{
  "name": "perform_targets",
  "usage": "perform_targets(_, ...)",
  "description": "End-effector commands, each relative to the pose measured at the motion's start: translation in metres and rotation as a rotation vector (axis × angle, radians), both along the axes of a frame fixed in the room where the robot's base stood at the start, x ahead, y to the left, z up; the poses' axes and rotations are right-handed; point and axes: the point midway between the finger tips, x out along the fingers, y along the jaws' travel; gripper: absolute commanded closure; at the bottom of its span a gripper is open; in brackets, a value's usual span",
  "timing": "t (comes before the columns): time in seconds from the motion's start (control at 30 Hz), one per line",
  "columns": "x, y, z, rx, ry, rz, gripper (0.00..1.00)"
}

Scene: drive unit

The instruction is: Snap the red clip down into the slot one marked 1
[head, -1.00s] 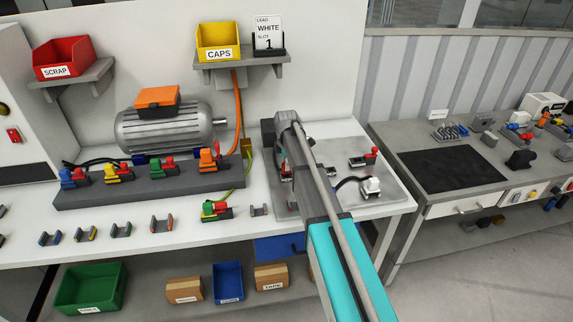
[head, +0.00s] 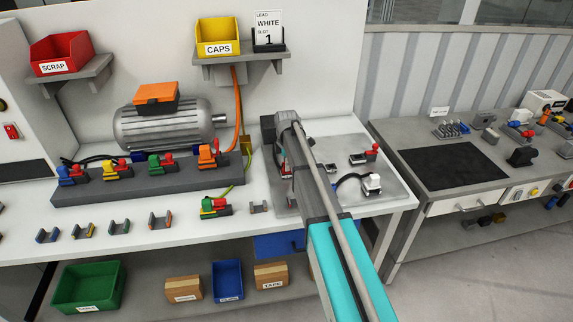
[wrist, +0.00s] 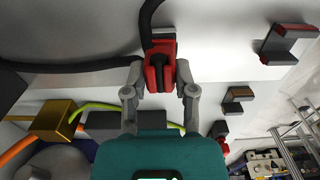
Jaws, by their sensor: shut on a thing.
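In the wrist view my gripper (wrist: 160,76) is shut on a red clip (wrist: 160,66), with one finger on each side. A black cable runs up from the clip. In the head view my arm hides most of the gripper; only a bit of red shows beside it. A card (head: 268,31) reads lead WHITE, slot 1. On the grey plate (head: 392,202), a white plug (head: 372,183) with a dark cable lies to the right of my arm. Behind it is a base with a red part (head: 372,148). I cannot make out a slot number, nor whether the held clip touches a slot.
A motor (head: 165,130) stands behind a dark rail (head: 150,181) with several coloured clips. Several small cradles (head: 118,227) line the bench front. In the wrist view dark brackets (wrist: 290,42) lie to the right and a gold block (wrist: 52,118) to the left.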

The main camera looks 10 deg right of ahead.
Motion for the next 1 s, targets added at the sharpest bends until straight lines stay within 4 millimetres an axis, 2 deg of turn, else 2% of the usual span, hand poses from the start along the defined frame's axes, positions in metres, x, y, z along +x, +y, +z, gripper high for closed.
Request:
perform_targets(0.4, -0.0004, 0.0000, -0.0023, 0.000, 0.001, 0.000, 1.00)
perform_targets(0.43, -0.0004, 0.0000, -0.0016, 0.000, 0.001, 0.000, 0.59)
perform_targets(0.6, -0.0004, 0.0000, -0.0015, 0.000, 0.001, 0.000, 0.27)
perform_targets(0.63, -0.0003, 0.0000, -0.0015, 0.000, 0.001, 0.000, 0.24)
perform_targets(1.0, -0.0001, 0.0000, -0.0011, 0.000, 0.000, 0.000, 0.24)
